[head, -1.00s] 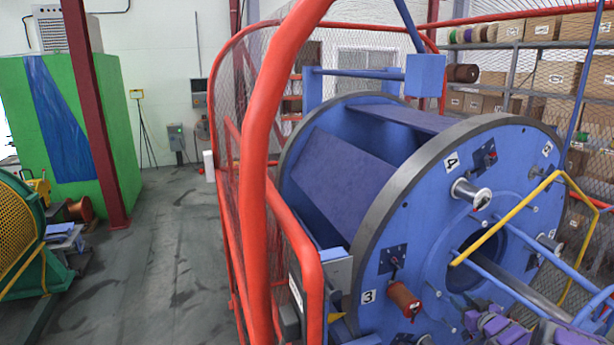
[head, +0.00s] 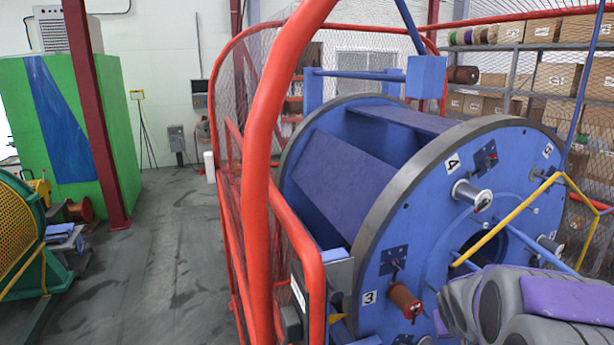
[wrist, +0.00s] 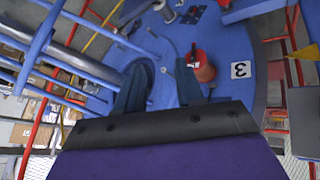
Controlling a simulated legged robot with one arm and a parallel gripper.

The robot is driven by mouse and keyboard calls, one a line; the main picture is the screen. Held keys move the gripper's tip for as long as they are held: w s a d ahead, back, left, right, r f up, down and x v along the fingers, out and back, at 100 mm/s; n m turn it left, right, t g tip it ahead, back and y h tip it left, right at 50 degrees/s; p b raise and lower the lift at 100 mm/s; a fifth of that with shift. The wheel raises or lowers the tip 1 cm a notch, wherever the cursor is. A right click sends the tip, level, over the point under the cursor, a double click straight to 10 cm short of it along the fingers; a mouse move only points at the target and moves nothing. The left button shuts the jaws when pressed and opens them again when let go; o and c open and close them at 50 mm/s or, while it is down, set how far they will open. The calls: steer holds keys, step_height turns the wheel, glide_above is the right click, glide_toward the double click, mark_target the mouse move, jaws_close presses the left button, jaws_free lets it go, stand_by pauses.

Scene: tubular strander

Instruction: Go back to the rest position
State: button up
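My gripper (wrist: 160,78) shows in the wrist view with its two dark fingers spread apart. The gap between them is empty, with the blue disc face behind it. In the head view my grey and purple arm fills the bottom right corner and my fingers cannot be made out. The large blue strander drum (head: 425,225) stands in front of me, with numbered spool stations on its face. A copper spool (head: 404,300) sits by the label 3, and it also shows in the wrist view (wrist: 205,73). A silver spool (head: 472,195) sits by the label 4.
A red guard frame (head: 258,165) with wire mesh stands close in front, left of the drum. A yellow bent bar (head: 505,222) crosses the drum face. Shelves with boxes (head: 555,75) stand at the back right. The grey floor (head: 165,245) on the left is clear.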

steer(key=s+a+g+y, duration=0.1)
steer(key=s+a+g, duration=0.1)
steer(key=s+a, duration=0.4)
steer(key=s+a+g+y, duration=0.1)
steer(key=s+a+g, duration=0.2)
steer(key=s, duration=1.3)
steer(key=s+a+n+g+y, duration=0.1)
steer(key=s+a+g, duration=0.1)
steer(key=s+a, duration=0.7)
steer(key=s, duration=0.3)
steer(key=shift+a+r+g+y, duration=0.2)
steer(key=shift+a+g+y, duration=0.05)
steer(key=shift+g+y, duration=0.15)
